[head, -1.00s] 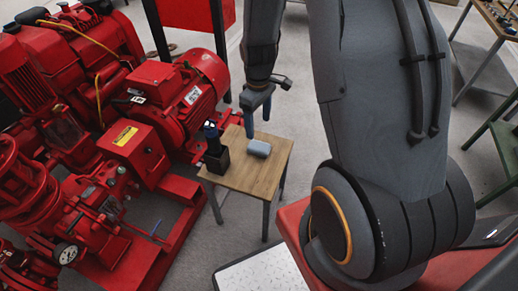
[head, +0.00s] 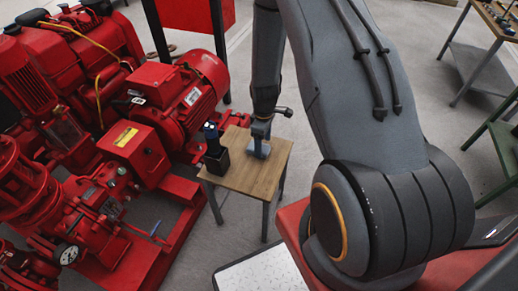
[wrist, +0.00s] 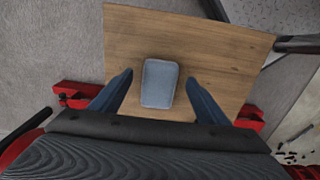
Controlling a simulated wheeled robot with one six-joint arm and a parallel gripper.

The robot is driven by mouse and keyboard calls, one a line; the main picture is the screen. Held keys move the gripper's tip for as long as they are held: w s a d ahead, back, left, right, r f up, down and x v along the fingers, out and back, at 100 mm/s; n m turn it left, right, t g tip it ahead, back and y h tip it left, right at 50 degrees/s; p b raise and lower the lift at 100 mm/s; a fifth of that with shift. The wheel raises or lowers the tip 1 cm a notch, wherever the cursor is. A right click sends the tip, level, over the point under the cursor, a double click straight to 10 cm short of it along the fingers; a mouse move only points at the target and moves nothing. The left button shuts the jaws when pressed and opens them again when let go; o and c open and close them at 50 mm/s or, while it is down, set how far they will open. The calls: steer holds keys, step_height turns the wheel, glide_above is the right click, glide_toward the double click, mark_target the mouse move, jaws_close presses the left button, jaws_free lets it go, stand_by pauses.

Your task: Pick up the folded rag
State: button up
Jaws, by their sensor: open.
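The folded rag (wrist: 159,84) is a small grey-blue pad lying on a wooden stool top (wrist: 215,50). In the head view the rag (head: 259,151) is partly covered by my gripper (head: 261,130), which is right above it. In the wrist view my gripper (wrist: 160,95) is open, with one blue finger on each side of the rag. Gaps show between the rag and both fingers. I cannot tell how far the fingertips are above the wood.
A black holder (head: 217,160) with dark blue-topped items stands on the stool left of the rag. A red pumpset (head: 150,140) fills the left side close to the stool. A green-framed stand (head: 500,150) is at the right.

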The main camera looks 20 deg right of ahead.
steer(key=shift+f, duration=0.95)
steer(key=c, duration=0.9)
